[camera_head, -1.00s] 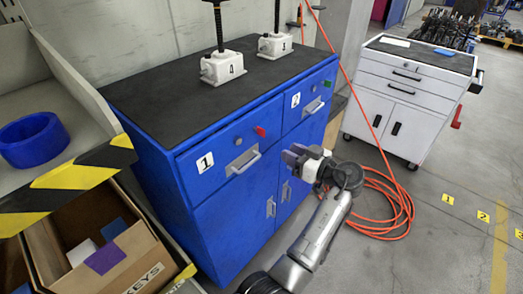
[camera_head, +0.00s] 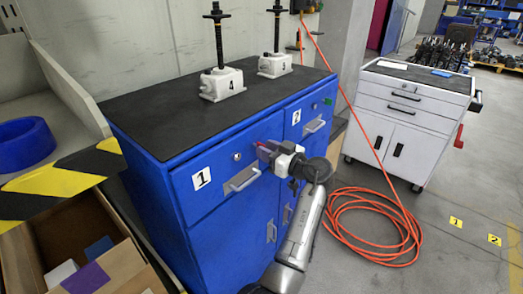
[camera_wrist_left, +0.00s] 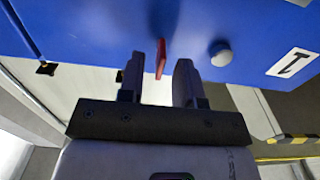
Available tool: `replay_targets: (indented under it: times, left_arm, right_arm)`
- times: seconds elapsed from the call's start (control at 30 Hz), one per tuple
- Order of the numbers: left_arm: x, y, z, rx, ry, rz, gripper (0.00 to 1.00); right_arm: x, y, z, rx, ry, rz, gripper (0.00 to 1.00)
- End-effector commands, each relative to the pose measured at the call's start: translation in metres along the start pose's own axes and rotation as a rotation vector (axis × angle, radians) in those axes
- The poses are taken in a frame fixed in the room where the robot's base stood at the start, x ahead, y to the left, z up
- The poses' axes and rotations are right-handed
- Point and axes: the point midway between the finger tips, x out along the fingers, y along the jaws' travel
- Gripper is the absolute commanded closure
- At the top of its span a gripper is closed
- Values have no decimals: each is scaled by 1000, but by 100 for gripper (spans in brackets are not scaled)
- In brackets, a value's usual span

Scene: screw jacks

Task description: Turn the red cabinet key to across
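The red cabinet key (camera_wrist_left: 160,58) sticks out of the blue cabinet front (camera_head: 215,200), seen nearly edge-on in the left wrist view. My left gripper (camera_head: 264,148) is at the upper drawer front, right of a round grey knob (camera_head: 237,156), and covers most of the key in the head view. In the left wrist view my left gripper (camera_wrist_left: 159,75) has its two fingers apart, one on each side of the key. Gaps show between the key and both fingers. The same grey knob (camera_wrist_left: 220,53) is beside the right-hand finger. My right gripper is out of view.
A drawer handle (camera_head: 243,180) sits just below the gripper. Two screw jacks, marked 4 (camera_head: 222,84) and 3 (camera_head: 275,65), stand on the cabinet's black top (camera_head: 190,118). An orange hose (camera_head: 375,225) lies on the floor to the right, near a white cabinet (camera_head: 410,115).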

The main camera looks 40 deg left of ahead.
Motion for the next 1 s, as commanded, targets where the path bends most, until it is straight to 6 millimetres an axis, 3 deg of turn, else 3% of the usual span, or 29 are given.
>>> replay_targets:
  times: [0.23, 0.63, 1.0]
  left_arm:
    - [20, 0, 1, 1, -1, -1, 68]
    - [24, 0, 0, 1, 0, 0, 68]
    - [24, 0, 0, 1, 0, 0, 100]
  right_arm:
    - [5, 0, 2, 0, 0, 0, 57]
    - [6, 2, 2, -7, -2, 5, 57]
    - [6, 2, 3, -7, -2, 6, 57]
